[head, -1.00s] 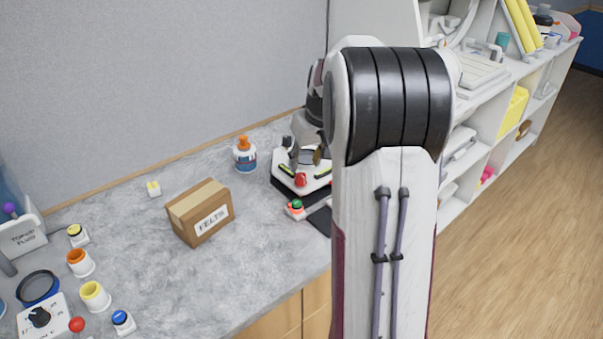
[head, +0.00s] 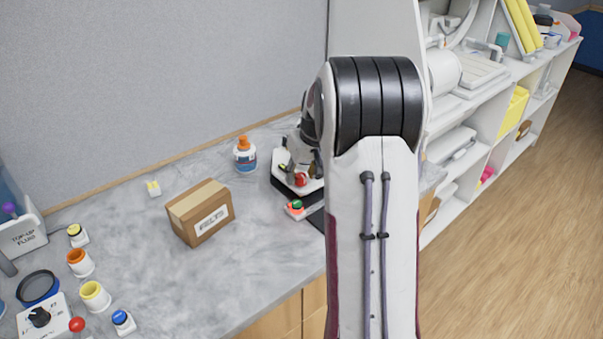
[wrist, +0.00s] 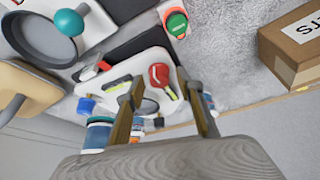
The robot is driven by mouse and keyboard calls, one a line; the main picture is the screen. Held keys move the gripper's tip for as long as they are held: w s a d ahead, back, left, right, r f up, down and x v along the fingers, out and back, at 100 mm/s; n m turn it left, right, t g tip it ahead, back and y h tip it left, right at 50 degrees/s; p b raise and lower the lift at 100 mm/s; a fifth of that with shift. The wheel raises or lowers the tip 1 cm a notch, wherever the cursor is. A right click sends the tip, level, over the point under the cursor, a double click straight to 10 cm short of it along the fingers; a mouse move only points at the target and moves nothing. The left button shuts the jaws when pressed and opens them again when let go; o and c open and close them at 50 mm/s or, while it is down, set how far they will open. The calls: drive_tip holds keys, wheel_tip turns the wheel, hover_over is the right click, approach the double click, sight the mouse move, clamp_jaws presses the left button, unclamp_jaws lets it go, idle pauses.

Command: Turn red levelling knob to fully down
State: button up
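The red levelling knob (head: 301,180) sits on the front of a white device base (head: 282,186) on the bench in the head view. In the wrist view the red knob (wrist: 158,75) shows as a rounded red cap on the white base (wrist: 135,68), with yellow-green strips near it. My gripper (wrist: 161,84) is open, with its two fingers on either side of the knob in the picture. I cannot tell whether either finger touches it. In the head view my arm hides most of the gripper and part of the device.
A green button on a red-and-white block (head: 296,206) stands just in front of the device. A bottle with an orange cap (head: 244,155) is behind, and a cardboard box (head: 200,212) lies left. A teal ball knob (wrist: 68,22) shows in the wrist view. Bench between box and device is clear.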

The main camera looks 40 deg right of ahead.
clamp_jaws()
drive_tip(key=shift+a+m+g+h, duration=0.1)
drive_tip(key=shift+m+g+h, duration=0.25)
drive_tip(key=shift+m, duration=0.85)
drive_tip(key=shift+m+g+h, duration=0.15)
drive_tip(key=shift+m+h, duration=0.3)
drive_tip(key=shift+m, duration=0.75)
unclamp_jaws()
drive_tip(key=shift+w, duration=0.1)
drive_tip(key=v, duration=1.2)
